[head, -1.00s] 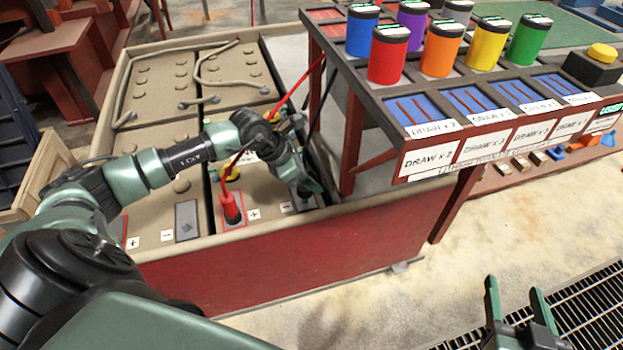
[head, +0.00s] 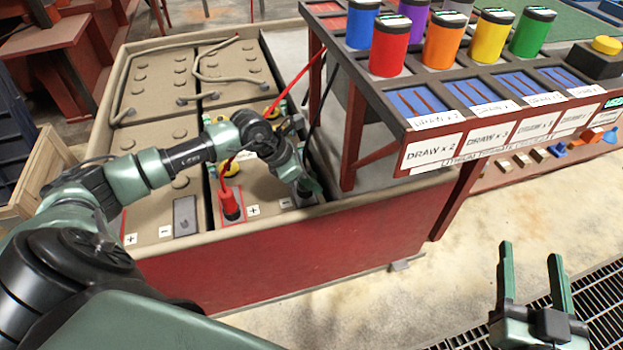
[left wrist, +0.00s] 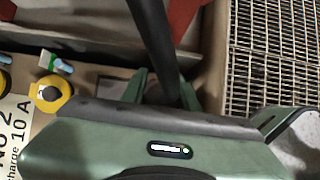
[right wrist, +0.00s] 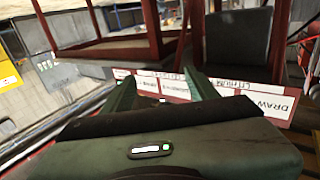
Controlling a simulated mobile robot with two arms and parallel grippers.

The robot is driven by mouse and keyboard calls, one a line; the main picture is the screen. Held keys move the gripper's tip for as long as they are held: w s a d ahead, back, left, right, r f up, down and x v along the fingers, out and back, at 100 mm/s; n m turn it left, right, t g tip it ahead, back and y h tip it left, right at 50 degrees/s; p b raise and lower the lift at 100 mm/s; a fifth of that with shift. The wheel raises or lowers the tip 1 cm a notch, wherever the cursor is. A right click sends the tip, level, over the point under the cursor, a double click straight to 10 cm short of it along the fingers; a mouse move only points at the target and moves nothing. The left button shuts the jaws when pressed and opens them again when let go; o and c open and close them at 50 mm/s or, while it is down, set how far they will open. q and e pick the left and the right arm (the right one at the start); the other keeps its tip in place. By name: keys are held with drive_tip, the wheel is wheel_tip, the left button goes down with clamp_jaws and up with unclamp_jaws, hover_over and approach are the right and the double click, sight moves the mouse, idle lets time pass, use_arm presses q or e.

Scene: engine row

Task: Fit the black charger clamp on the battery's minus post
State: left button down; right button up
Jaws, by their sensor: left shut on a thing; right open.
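My left gripper (head: 308,188) is over the near right corner of the battery (head: 266,190), at the grey minus pad beside the minus label (head: 284,207). It is shut on the black charger clamp (left wrist: 152,35), which shows in the left wrist view as a dark shaft between the fingers. The gripper hides the minus post, so I cannot tell whether the clamp touches it. The red clamp (head: 231,202) stands on the plus pad beside the plus label (head: 253,210). My right gripper (head: 531,256) is open and empty, above the floor grating at the lower right.
The battery sits in a red-sided box with a tan rim (head: 270,222). A red-framed rack (head: 433,150) with coloured jars stands close to the right of my left gripper. A red cable (head: 300,90) runs up from the battery.

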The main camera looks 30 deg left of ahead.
use_arm(q)
drive_tip(key=shift+f+b, duration=0.4)
drive_tip(key=shift+f, duration=0.35)
use_arm(e)
drive_tip(key=shift+s+a+r+t+y, duration=0.15)
drive_tip(key=shift+r+t, duration=0.35)
drive_tip(key=shift+r, duration=0.35)
drive_tip(key=shift+r+t+y, duration=0.1)
drive_tip(key=shift+r+t, duration=0.4)
drive_tip(key=shift+r, duration=0.4)
drive_tip(key=shift+s+a+r+t+y, duration=0.15)
drive_tip(key=shift+r+t, duration=0.35)
drive_tip(key=shift+r, duration=0.35)
use_arm(q)
drive_tip(key=c, duration=1)
unclamp_jaws()
use_arm(e)
drive_tip(key=shift+f, duration=0.1)
